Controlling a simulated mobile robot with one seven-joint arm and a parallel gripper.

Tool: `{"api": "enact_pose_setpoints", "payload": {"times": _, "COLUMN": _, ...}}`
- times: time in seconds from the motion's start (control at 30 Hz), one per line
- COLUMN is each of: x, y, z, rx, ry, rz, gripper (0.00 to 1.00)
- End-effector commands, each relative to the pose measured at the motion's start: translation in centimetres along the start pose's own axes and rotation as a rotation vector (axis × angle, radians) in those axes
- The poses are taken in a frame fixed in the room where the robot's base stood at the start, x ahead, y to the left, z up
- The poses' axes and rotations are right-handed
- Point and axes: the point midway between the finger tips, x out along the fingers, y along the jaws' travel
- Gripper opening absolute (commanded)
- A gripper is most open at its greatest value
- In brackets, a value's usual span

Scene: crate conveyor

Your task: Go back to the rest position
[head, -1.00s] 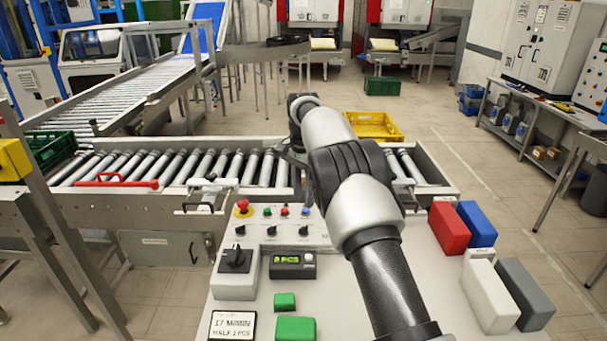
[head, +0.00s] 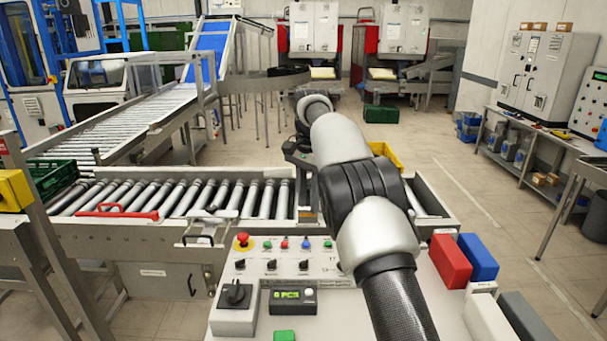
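My arm rises from the bottom of the head view, over the control panel (head: 345,290), and reaches up across the roller conveyor (head: 150,196). The dark end of my arm, with my gripper (head: 305,170), shows only partly, left of the forearm and above the rollers. The rest of it is hidden behind my arm. I cannot see whether its fingers are open or shut, and no held object shows.
A green crate (head: 52,178) stands at the conveyor's left end. A yellow crate (head: 388,154) lies behind my arm. The panel carries a red stop button (head: 243,240), a display (head: 292,300), and red (head: 450,262) and blue (head: 479,258) blocks.

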Motion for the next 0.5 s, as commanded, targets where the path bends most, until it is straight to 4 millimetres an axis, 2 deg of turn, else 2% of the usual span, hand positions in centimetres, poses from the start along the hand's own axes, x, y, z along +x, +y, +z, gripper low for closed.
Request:
{"api": "enact_pose_setpoints", "payload": {"times": 0.03, "x": -2.4, "y": 1.1, "z": -0.2, "rx": -0.012, "ry": 0.010, "rz": -0.021, "gripper": 0.27}}
{"api": "enact_pose_setpoints", "payload": {"times": 0.2, "x": -9.1, "y": 6.3, "z": 0.4, "rx": -0.105, "ry": 0.049, "rz": -0.089, "gripper": 0.27}}
{"api": "enact_pose_setpoints", "payload": {"times": 0.3, "x": -12.2, "y": 10.0, "z": 1.7, "rx": -0.171, "ry": 0.082, "rz": -0.125, "gripper": 0.27}}
{"api": "enact_pose_setpoints", "payload": {"times": 0.4, "x": -14.5, "y": 13.9, "z": 3.6, "rx": -0.242, "ry": 0.119, "rz": -0.155, "gripper": 0.27}}
{"api": "enact_pose_setpoints", "payload": {"times": 0.5, "x": -15.9, "y": 18.0, "z": 6.1, "rx": -0.317, "ry": 0.162, "rz": -0.178, "gripper": 0.27}}
